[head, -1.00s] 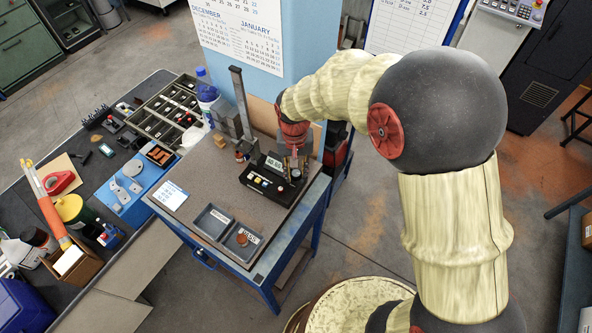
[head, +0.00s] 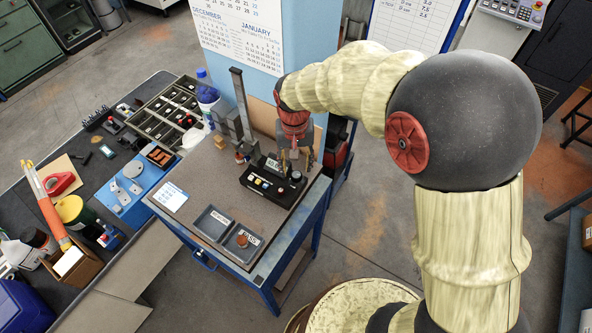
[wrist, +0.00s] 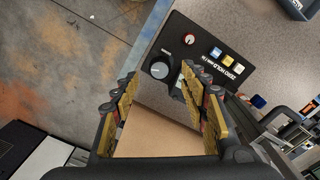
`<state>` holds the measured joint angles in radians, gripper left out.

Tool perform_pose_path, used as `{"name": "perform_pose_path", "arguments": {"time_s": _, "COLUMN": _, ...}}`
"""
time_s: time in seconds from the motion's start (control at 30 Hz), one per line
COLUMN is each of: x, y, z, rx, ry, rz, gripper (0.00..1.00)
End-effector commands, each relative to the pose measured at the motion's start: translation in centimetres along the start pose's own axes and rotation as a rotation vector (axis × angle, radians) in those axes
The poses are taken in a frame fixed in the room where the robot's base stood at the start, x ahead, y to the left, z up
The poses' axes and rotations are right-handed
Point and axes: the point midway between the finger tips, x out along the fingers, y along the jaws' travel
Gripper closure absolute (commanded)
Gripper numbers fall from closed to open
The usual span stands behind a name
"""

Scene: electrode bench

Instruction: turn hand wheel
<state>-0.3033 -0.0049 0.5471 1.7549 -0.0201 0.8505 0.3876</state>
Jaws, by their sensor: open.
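A black control box (head: 270,184) stands on the bench under my gripper, with a small display and coloured buttons. It also shows in the wrist view (wrist: 225,48). A round dark knob (wrist: 160,69) sits on the box, just beyond the fingertips and apart from them. I cannot tell whether this knob is the hand wheel. My gripper (head: 297,156) is open above the right end of the box. Contact there cannot be told.
A tall upright post (head: 240,100) stands left of my gripper. Two shallow grey trays (head: 213,222) lie at the bench's front. A compartment tray (head: 168,112) and a white-and-blue bottle (head: 208,95) are farther left. The blue pillar (head: 290,55) rises behind.

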Motion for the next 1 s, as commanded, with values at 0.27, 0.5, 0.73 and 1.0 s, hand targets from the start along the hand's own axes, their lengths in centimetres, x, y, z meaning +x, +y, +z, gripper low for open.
{"name": "perform_pose_path", "arguments": {"time_s": 0.27, "x": -5.5, "y": -0.1, "z": -0.1, "rx": 0.0, "ry": 0.003, "rz": -0.001, "gripper": 0.56}}
{"name": "perform_pose_path", "arguments": {"time_s": 0.5, "x": -7.6, "y": 0.0, "z": 0.0, "rx": 0.0, "ry": -0.001, "rz": 0.0, "gripper": 0.56}}
{"name": "perform_pose_path", "arguments": {"time_s": 0.73, "x": -7.9, "y": 0.0, "z": 0.0, "rx": 0.0, "ry": -0.001, "rz": 0.0, "gripper": 0.56}}
{"name": "perform_pose_path", "arguments": {"time_s": 1.0, "x": -9.1, "y": 0.0, "z": 0.1, "rx": -0.001, "ry": 0.005, "rz": -0.002, "gripper": 0.66}}
